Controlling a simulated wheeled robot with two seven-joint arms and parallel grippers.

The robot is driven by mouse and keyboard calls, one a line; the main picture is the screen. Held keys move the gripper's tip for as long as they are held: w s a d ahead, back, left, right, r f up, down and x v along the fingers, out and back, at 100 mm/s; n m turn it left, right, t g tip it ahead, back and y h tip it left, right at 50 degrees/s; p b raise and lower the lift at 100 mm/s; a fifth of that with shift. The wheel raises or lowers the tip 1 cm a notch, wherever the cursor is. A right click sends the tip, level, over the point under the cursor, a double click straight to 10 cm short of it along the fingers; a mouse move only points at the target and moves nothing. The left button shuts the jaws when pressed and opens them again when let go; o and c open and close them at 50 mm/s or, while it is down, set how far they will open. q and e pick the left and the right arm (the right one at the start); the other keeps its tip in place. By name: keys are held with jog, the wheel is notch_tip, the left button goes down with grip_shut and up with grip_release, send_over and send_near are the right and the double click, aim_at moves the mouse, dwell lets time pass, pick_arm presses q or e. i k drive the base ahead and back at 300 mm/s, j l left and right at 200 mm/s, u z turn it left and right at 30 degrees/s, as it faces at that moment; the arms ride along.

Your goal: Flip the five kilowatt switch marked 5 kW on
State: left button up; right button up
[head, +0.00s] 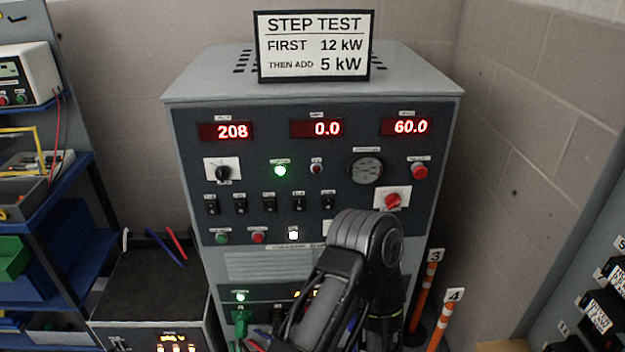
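The grey load cabinet (185,150) faces me. On its front is a row of several small black switches: one at the left end (212,204), others beside it (240,203), (269,201), (299,200), and one at the right end (328,199). The labels above them are too small to read, so I cannot tell which is marked 5 kW or how each is set. One dark arm of mine rises in front of the cabinet's lower right, below the switch row. I cannot make out fingertips of either gripper.
Displays show 208 (226,131), 0.0 (316,128) and 60.0 (406,126). A green lamp (280,170) is lit. Orange posts (422,290) stand right; a blue shelf (60,205) stands left.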

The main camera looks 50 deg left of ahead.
aim_at(268, 202)
jog(key=u, duration=1.7)
